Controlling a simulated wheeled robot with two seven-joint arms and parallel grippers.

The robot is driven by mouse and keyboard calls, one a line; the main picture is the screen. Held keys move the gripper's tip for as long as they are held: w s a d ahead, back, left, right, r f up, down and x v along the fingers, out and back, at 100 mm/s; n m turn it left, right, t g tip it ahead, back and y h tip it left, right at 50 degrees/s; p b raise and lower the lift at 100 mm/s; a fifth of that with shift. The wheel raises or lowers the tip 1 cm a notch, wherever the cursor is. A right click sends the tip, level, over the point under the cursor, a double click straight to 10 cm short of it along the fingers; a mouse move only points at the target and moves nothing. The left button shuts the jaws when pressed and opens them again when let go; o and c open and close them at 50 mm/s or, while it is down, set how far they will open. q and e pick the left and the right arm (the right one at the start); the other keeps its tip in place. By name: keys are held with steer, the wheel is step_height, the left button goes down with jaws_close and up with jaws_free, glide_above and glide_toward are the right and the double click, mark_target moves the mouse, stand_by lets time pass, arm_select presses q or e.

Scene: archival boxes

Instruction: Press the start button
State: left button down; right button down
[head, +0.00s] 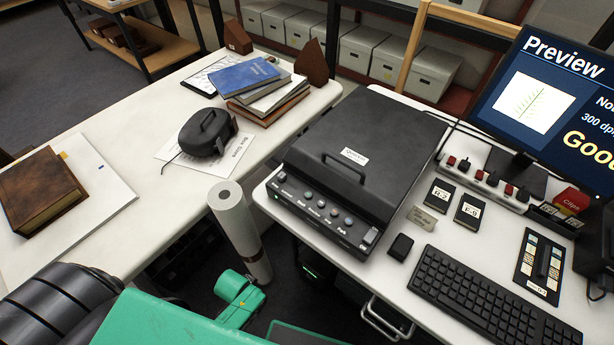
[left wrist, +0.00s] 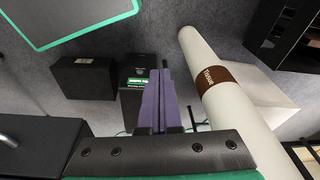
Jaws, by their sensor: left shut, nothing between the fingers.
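A black flatbed scanner (head: 352,160) stands on the right-hand white table with its lid shut. Its sloped front panel (head: 318,217) carries a row of several small round buttons and a pale switch at the right end. My right gripper is not in view.
A white roll (head: 238,228) with a brown band stands in the gap between the tables, close beside my gripper in the left wrist view (left wrist: 213,76). A keyboard (head: 490,300), a black mouse (head: 401,246) and a monitor (head: 550,100) sit right of the scanner.

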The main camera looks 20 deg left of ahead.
arm_select(q)
steer(key=w+d+r+t+h+p, duration=0.1)
steer(key=w+d+r+p, duration=0.3)
steer(key=r, duration=1)
steer(key=w+a+r+t+p, duration=0.1)
steer(key=w+r+p, duration=0.35)
steer(key=r, duration=1.05)
steer(key=w+d+r+m+h, duration=0.4)
steer(key=w+d+r+h, duration=0.1)
steer(key=w+d+r, duration=0.4)
steer(key=w+r, duration=0.1)
steer(key=w+a+h, duration=0.1)
steer(key=w, duration=0.1)
steer(key=w+a+r+n+h, duration=0.1)
steer(key=w, duration=0.1)
steer(key=shift+r+g, duration=0.35)
steer(key=shift+g, duration=0.05)
steer(key=shift+d, duration=0.1)
steer(key=shift+f, duration=0.1)
